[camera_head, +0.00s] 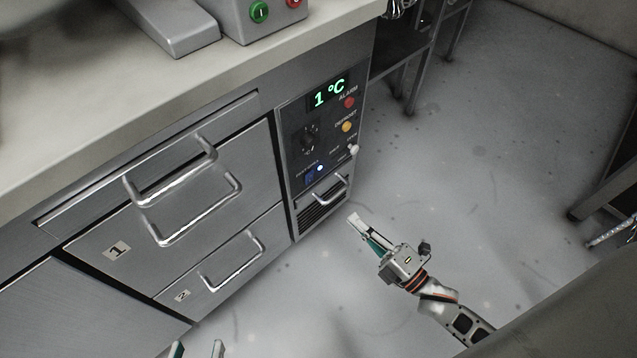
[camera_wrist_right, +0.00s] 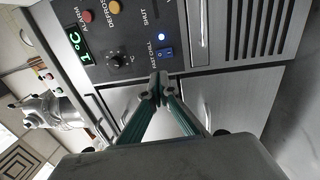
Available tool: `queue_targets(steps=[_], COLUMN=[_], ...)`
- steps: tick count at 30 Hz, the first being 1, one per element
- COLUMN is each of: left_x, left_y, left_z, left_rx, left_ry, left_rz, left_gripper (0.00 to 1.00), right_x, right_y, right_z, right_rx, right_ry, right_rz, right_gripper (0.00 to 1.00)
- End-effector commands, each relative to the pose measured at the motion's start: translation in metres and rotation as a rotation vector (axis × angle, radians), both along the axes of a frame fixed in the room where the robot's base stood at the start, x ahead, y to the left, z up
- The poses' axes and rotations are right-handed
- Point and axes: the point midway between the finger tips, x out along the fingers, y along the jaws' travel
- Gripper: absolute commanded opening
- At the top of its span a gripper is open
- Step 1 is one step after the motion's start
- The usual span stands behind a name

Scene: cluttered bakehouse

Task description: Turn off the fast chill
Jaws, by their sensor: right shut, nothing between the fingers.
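The fast chill switch (camera_head: 310,177) is a small blue rocker low on the refrigerated counter's control panel (camera_head: 292,150). A blue-white lamp (camera_head: 320,168) glows beside it. In the right wrist view the switch (camera_wrist_right: 166,52), labelled FAST CHILL, and its lit lamp (camera_wrist_right: 161,37) lie just beyond the fingertips. My right gripper (camera_head: 355,220) is shut and empty, in front of and apart from the panel; its fingertips (camera_wrist_right: 158,86) meet in the wrist view. My left gripper (camera_head: 197,349) shows only its two spread fingertips at the bottom edge.
The panel also has a green 1 °C display (camera_head: 328,93), a dial (camera_head: 309,138), a red alarm lamp (camera_head: 349,102), an amber defrost lamp (camera_head: 347,127) and a pale knob (camera_head: 353,150). Drawer handles (camera_head: 235,262) stick out to the left.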

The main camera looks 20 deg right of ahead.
Motion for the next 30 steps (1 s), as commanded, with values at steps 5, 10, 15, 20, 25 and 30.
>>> queue_targets(steps=[5,10,15,20,25,30], left_x=[0.000,-0.001,-0.001,-0.002,0.002,0.005], left_y=[0.000,-0.001,-0.003,-0.004,-0.006,-0.010], left_z=[-0.001,-0.001,-0.002,-0.004,0.003,0.006], left_rx=[-0.001,-0.006,-0.014,-0.024,-0.045,-0.073], left_ry=[0.001,0.003,0.005,0.008,-0.005,-0.010], left_rz=[0.000,0.001,0.002,0.003,0.010,0.017], left_gripper=[0.40,0.40,0.40,0.40,0.40,0.40], right_x=[0.006,0.029,0.060,0.088,0.112,0.126], right_y=[0.002,0.011,0.022,0.033,0.041,0.047], right_z=[0.000,0.003,0.006,0.009,0.012,0.015], right_rx=[0.001,0.001,0.000,0.002,0.001,0.002], right_ry=[0.001,-0.001,0.002,0.003,0.005,0.004], right_rz=[0.000,-0.001,0.000,0.000,0.000,0.000], right_gripper=[0.00,0.00,0.00,0.00,0.00,0.00])
